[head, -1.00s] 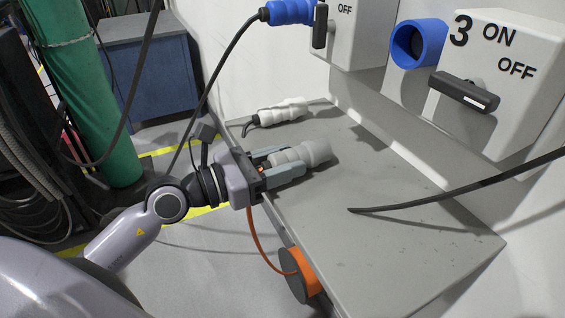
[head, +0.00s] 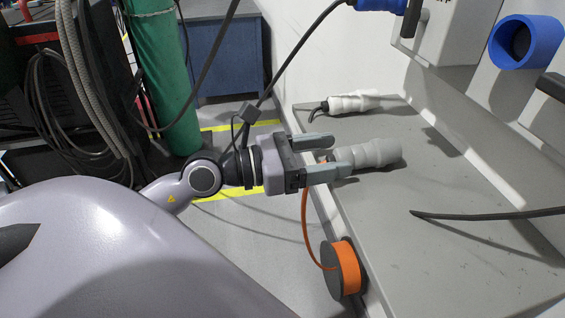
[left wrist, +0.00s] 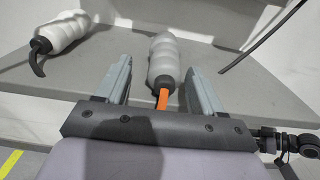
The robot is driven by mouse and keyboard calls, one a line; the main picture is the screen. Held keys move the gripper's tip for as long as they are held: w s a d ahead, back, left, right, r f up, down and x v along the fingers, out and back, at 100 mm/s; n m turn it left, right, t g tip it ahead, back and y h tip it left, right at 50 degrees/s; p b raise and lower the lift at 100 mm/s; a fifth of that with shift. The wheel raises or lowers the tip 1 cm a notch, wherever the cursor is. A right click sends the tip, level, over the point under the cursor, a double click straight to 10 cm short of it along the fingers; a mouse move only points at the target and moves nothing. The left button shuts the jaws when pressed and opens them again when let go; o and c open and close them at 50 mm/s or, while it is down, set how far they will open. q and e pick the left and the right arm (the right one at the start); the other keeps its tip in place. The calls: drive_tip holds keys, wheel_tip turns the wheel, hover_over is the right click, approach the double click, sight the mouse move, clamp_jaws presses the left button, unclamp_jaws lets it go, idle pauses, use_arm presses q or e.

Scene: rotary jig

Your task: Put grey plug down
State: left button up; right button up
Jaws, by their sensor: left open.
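The grey plug (head: 376,154) lies on its side on the grey shelf, near the shelf's left edge. Its orange cable end points back at my left gripper (head: 344,151). That gripper is open, with a finger on each side of the plug's rear end. In the left wrist view the grey plug (left wrist: 164,62) lies between and beyond the two spread fingers, with visible gaps at both sides. The orange cable (left wrist: 163,97) runs back between the fingers. My right gripper is not in view.
A white plug (head: 353,102) with a black cable lies farther back on the shelf (head: 450,240). An orange reel (head: 345,268) hangs at the shelf's edge. A loose black cable (head: 490,214) reaches over the shelf from the right. A blue socket (head: 520,42) is on the wall.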

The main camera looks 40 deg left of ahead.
use_arm(q)
drive_tip(key=shift+b+v, duration=1.8)
drive_tip(key=shift+v, duration=2.15)
drive_tip(key=w+a+f+n+t+y, duration=0.15)
drive_tip(key=f+n+y, duration=0.5)
drive_tip(key=n, duration=0.85)
drive_tip(key=a+f+n+t+y, duration=0.2)
drive_tip(key=f+n+y, duration=0.1)
drive_tip(key=f+n, duration=0.9)
drive_tip(key=s+d+f+n+g, duration=0.3)
drive_tip(key=d+f+n, duration=0.2)
drive_tip(key=f+n, duration=0.2)
drive_tip(key=s+d+f+n+g+h, duration=0.1)
drive_tip(key=s+d+f+n+g, duration=0.3)
drive_tip(key=d+f+n, duration=0.2)
wheel_tip(320, 180, down, 2)
drive_tip(key=shift+d+f+n, duration=0.15)
drive_tip(key=shift+f+n, duration=0.05)
drive_tip(key=shift+n, duration=0.5)
drive_tip(key=shift+s+g, duration=0.1)
drive_tip(key=shift+g, duration=0.15)
